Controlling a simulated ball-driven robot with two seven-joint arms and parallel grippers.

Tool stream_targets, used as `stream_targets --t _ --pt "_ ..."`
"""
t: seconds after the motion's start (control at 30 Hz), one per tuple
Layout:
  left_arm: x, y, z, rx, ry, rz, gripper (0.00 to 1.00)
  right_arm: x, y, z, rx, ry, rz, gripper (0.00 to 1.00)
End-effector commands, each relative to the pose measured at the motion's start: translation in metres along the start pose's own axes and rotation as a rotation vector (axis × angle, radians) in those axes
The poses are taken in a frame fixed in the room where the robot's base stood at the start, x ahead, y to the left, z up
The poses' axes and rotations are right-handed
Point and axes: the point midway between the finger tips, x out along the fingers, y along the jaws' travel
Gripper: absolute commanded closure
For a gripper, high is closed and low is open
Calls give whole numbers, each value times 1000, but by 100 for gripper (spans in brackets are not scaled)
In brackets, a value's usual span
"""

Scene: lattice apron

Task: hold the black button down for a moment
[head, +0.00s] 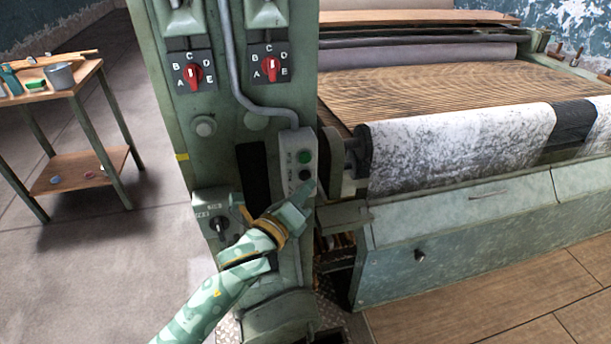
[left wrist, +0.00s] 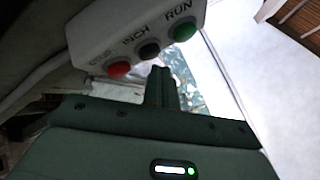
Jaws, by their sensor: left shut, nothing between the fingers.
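The black button (head: 306,174) sits on a grey button box below the green button (head: 304,157). In the left wrist view the black button (left wrist: 149,51), labelled INCH, lies between the red button (left wrist: 119,69) and the green RUN button. My left gripper (head: 309,187) is shut and empty, its tips just below the black button in the head view. In the left wrist view the fingertips (left wrist: 160,72) show close beside the black button, with a small gap in the picture. Contact cannot be told. The red button is hidden in the head view. My right gripper is not in view.
The button box (head: 281,155) is fixed to a green machine column with two red rotary switches (head: 271,68) above. A lever switch (head: 218,223) is at lower left. The slatted machine bed and white-speckled roll (head: 455,148) lie right. A small table (head: 70,88) stands far left.

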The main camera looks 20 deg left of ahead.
Motion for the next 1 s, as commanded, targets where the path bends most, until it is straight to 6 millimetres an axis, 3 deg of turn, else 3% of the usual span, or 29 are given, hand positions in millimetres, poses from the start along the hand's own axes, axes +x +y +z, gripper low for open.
stream_targets --t 1.0 --pt "8 5 6 1 0 -1 100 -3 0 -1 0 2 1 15"
